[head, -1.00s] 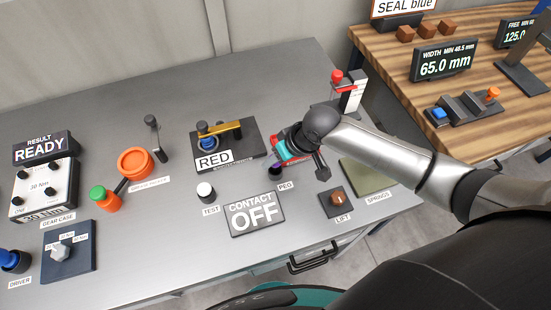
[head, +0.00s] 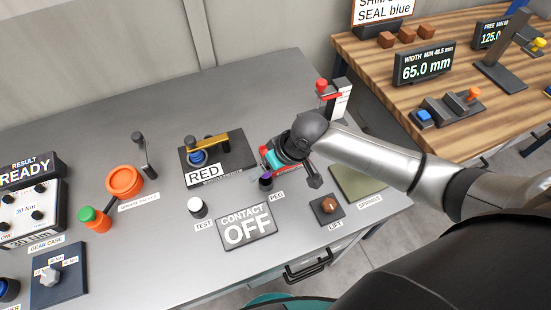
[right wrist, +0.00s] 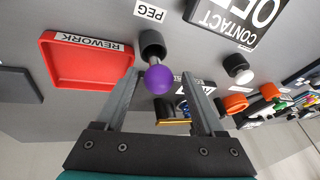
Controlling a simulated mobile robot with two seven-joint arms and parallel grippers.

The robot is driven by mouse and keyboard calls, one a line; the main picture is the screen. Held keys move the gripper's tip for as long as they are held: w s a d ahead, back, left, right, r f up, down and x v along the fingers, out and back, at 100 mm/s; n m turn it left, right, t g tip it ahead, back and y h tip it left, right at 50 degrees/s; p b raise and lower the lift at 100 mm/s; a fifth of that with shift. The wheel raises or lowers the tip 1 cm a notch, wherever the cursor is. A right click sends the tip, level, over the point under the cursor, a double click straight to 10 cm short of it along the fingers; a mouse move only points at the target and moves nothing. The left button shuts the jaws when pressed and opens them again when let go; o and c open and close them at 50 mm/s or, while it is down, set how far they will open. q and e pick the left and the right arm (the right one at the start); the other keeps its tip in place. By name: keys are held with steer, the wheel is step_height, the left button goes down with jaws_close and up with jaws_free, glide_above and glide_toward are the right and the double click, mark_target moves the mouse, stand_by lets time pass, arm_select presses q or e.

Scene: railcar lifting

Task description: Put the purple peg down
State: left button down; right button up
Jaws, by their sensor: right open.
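The purple peg (right wrist: 158,81) shows its round purple knob in the right wrist view, with its lower end at the mouth of a black cup-shaped holder (right wrist: 152,44) by the PEG label. My right gripper (right wrist: 161,76) is open, one finger on each side of the peg, with visible gaps to the knob. In the head view the holder (head: 266,184) stands on the grey bench and my right gripper (head: 262,173) is over it, hiding much of the peg. My left gripper is not in view.
A red REWORK tray (right wrist: 85,65) lies beside the holder. The CONTACT OFF sign (head: 247,227), a white TEST button (head: 196,206) and the LIFT knob (head: 327,206) are nearby. A lever fixture with the RED sign (head: 204,175) stands behind left.

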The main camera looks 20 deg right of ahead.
steer(key=p+v, duration=0.1)
steer(key=v, duration=1)
steer(key=shift+r+p, duration=0.15)
steer(key=shift+p, duration=0.15)
stand_by(0.9)
